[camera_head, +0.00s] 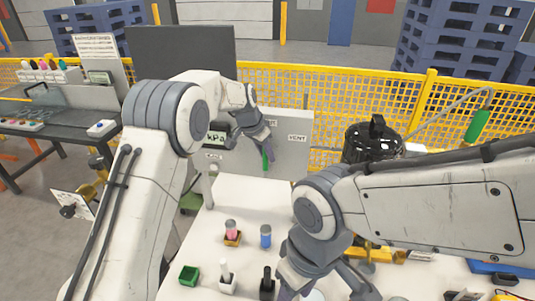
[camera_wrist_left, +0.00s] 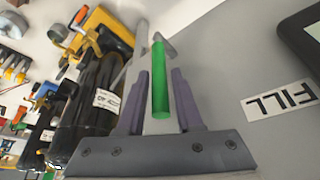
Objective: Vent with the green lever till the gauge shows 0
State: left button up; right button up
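The green lever (camera_head: 265,161) hangs at the grey panel (camera_head: 291,162), below and left of the VENT label (camera_head: 297,138). My left gripper (camera_head: 267,150) is at the lever. In the left wrist view the lever (camera_wrist_left: 160,80) stands between the two fingers of this gripper (camera_wrist_left: 160,102), with a gap on each side. The gauge display (camera_head: 215,138) shows "kPa"; its number is hidden by my left arm. A corner of a dark display (camera_wrist_left: 304,35) shows in the wrist view, unreadable. My right gripper (camera_head: 320,287) is low over the white table, its fingers apart.
On the white table (camera_head: 245,190) stand a pink-topped item (camera_head: 231,229), a blue cylinder (camera_head: 265,236) and a green box (camera_head: 189,275). A black tank (camera_head: 373,143) is right of the panel. A FILL label (camera_wrist_left: 276,100) is beside the lever. Yellow fencing (camera_head: 350,95) stands behind.

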pick_arm(q)
jog(key=shift+x, duration=1.1)
grip_shut()
dwell(0.7)
